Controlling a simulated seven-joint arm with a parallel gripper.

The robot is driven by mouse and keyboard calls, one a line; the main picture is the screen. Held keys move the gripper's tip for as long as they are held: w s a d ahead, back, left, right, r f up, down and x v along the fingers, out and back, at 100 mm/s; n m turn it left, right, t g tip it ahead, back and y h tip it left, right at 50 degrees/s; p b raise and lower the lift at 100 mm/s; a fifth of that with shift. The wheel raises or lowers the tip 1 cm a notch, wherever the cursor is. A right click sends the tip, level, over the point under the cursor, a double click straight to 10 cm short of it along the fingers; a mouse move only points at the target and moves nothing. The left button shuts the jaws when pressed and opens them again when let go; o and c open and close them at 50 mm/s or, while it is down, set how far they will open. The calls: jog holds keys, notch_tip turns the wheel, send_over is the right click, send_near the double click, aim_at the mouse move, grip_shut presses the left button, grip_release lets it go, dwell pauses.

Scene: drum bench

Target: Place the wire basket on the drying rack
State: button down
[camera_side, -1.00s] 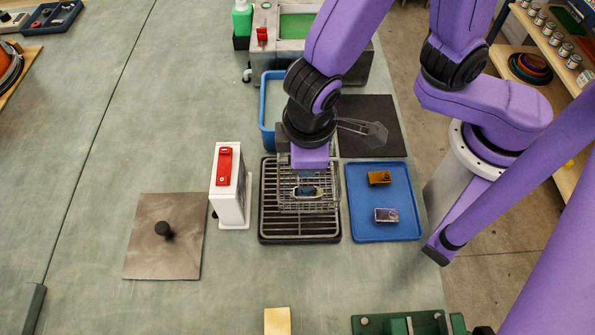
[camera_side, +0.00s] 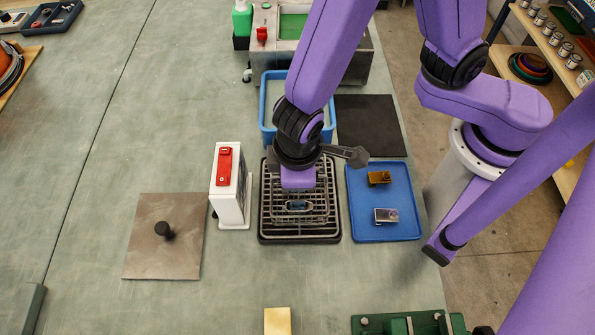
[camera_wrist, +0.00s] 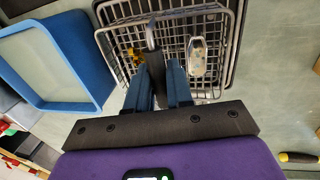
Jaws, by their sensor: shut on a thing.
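The wire basket (camera_side: 322,213) is a grey wire-mesh box. It is directly over the black, slatted drying rack (camera_side: 299,239), within its outline; I cannot tell whether it touches the slats. My gripper (camera_side: 299,203) points down into the basket and is shut on a part of it, apparently its upright dark handle. The wrist view shows the basket (camera_wrist: 112,52) around my blue fingers, with the rack's dark edge (camera_wrist: 241,20) beyond. A silver part (camera_wrist: 196,57) and a yellow part (camera_wrist: 137,55) appear inside the basket.
A white box with a red switch (camera_side: 225,167) stands close left of the rack. A blue tray (camera_side: 380,228) with gold and silver parts lies close right. A blue bin (camera_side: 268,103) is behind. A metal plate with a black knob (camera_side: 163,255) lies farther left.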

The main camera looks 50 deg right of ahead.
jog(key=c, duration=1)
grip_release()
jog(key=shift+f, duration=0.1)
notch_tip(320, 180, up, 12)
jog(key=s+a, duration=0.2)
jog(key=shift+s+d+r+n+g+y, duration=0.3)
jog(key=shift+s+d+n, duration=0.35)
jog(key=shift+d, duration=3.55)
jog(key=shift+s+d+r+n+g+y, duration=0.15)
jog(key=shift+s+d+r+n+y, duration=0.35)
jog(key=shift+d, duration=3.7)
jog(key=shift+s+d+r+n+g+y, duration=0.2)
jog(key=shift+s+d+n, duration=0.6)
jog(key=shift+d, duration=3.4)
jog(key=shift+s, duration=0.1)
